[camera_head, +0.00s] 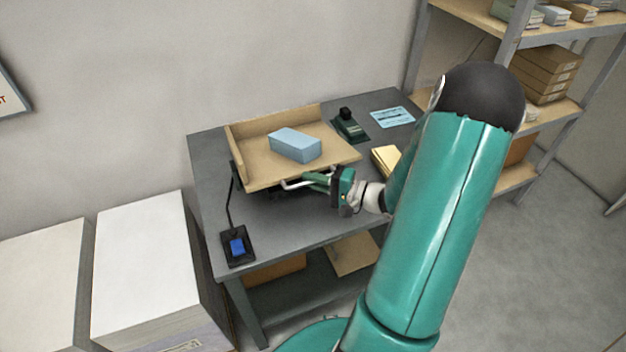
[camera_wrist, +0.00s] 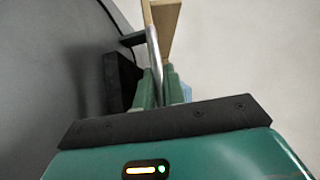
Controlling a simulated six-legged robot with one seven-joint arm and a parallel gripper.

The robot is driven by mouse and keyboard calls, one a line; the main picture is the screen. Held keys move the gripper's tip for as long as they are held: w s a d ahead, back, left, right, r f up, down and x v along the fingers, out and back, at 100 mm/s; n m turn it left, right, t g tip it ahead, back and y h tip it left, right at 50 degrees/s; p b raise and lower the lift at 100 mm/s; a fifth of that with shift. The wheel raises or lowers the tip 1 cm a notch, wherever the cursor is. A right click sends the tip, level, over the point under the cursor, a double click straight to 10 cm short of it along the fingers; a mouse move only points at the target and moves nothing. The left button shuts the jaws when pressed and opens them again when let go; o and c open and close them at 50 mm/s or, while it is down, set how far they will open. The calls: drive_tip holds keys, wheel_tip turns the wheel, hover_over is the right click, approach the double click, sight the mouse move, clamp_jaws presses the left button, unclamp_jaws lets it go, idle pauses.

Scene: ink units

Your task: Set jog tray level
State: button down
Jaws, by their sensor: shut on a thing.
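The jog tray (camera_head: 262,172) is a pale wooden tray with raised walls at its back and left and an open front. It stands above the grey table on a dark mount, mostly hidden beneath it. It looks tilted, but I cannot tell by how much. A blue block (camera_head: 295,146) lies on it. A silver bar handle (camera_head: 293,185) shows at the tray's front edge. My gripper (camera_head: 314,179) is shut on this handle. In the wrist view the handle (camera_wrist: 153,48) runs between my green fingertips (camera_wrist: 158,88), with the tray's wooden edge (camera_wrist: 163,14) beyond.
A black pedal-like box with a blue button (camera_head: 237,246) sits at the table's front left, with a cable. A yellowish block (camera_head: 385,158) lies at right. Shelving stands at far right.

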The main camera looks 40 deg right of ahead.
drive_tip(key=shift+s+a+f, duration=0.1)
drive_tip(key=shift+s+f, duration=0.15)
drive_tip(key=shift+f, duration=0.95)
drive_tip(key=shift+s+f, duration=0.25)
drive_tip(key=shift+f, duration=0.95)
drive_tip(key=c, duration=1.5)
unclamp_jaws()
drive_tip(key=shift+w+f, duration=0.1)
drive_tip(key=v, duration=1.4)
